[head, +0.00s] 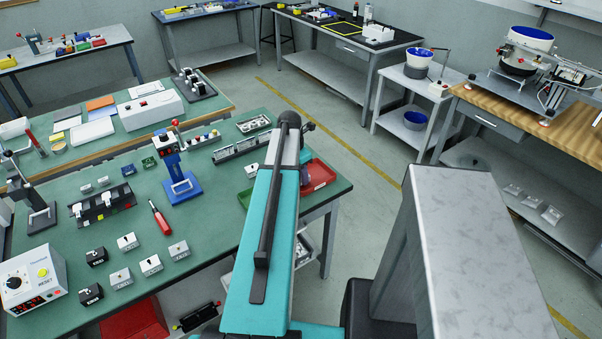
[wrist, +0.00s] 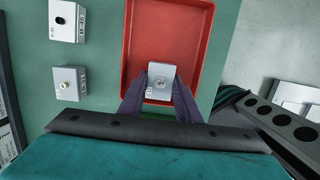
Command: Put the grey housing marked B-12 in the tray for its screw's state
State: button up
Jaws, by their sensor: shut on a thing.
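A grey housing (wrist: 163,78) with a round screw head in its top sits between my gripper's fingers (wrist: 161,86) in the wrist view. The gripper is shut on it. A mark on its near side is too small to read. It is over the red tray (wrist: 194,20), near the tray's near end; I cannot tell whether it touches the floor.
Two other housings stand left of the tray in the wrist view: one with a dark hole (wrist: 62,20), one with a brass-coloured screw (wrist: 67,84). Several grey and black housings (head: 122,278) stand on the green table's near left. A blue press stand (head: 181,188) stands mid-table.

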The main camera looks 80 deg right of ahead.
jog(key=shift+f, duration=0.3)
dwell(0.5)
jog(key=o, duration=1.2)
jog(key=shift+o, duration=0.2)
jog(key=shift+r, duration=0.15)
notch_tip(320, 180, up, 13)
jog(key=w+a+b, duration=0.1)
jog(key=b, duration=0.1)
jog(key=shift+w+a+r, duration=0.15)
jog(key=shift+w+a, duration=0.15)
jog(key=shift+w, duration=0.05)
